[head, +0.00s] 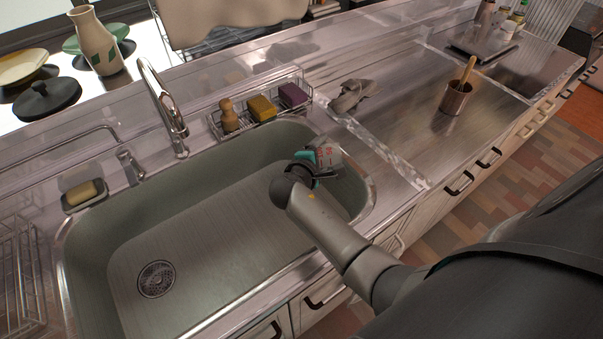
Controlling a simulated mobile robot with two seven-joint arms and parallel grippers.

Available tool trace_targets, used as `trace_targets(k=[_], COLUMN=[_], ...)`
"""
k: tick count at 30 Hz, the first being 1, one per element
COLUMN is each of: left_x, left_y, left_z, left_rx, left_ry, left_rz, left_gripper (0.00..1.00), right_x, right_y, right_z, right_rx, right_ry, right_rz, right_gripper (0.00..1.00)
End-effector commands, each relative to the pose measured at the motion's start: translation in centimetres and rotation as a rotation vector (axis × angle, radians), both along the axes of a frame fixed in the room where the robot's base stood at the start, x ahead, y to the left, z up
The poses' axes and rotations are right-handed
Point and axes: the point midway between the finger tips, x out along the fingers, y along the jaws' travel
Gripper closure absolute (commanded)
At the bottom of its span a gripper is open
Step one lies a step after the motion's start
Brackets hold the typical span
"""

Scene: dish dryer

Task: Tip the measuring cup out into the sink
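The measuring cup (328,157) is small and clear with red markings. It is over the right end of the grey sink (200,225), near the rim. My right gripper (316,165), with teal parts, is at the cup and appears shut on it. My wrist hides part of the fingers and cup. I cannot tell how far the cup is tilted or what is in it. The sink floor is bare, with a round drain (156,279) at the lower left. My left gripper is not in view.
A tall faucet (163,105) stands behind the sink. A wire rack (262,108) with a brush and sponges sits at the back rim. A soap dish (84,194) is on the left. A grey cloth (353,94) and a utensil cup (455,98) stand on the right.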

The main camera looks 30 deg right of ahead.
Motion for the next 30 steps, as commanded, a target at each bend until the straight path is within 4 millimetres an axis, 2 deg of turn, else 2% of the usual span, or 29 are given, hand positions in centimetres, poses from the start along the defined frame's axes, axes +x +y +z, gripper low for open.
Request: trace_targets(k=[30], left_x=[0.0], left_y=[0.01], left_z=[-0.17], left_rx=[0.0], left_ry=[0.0], left_rz=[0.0], left_gripper=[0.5], right_x=[0.16], right_y=[0.29], right_z=[0.46], right_rx=[-0.1], right_ry=[0.05], right_rz=[0.001], right_gripper=[0.89])
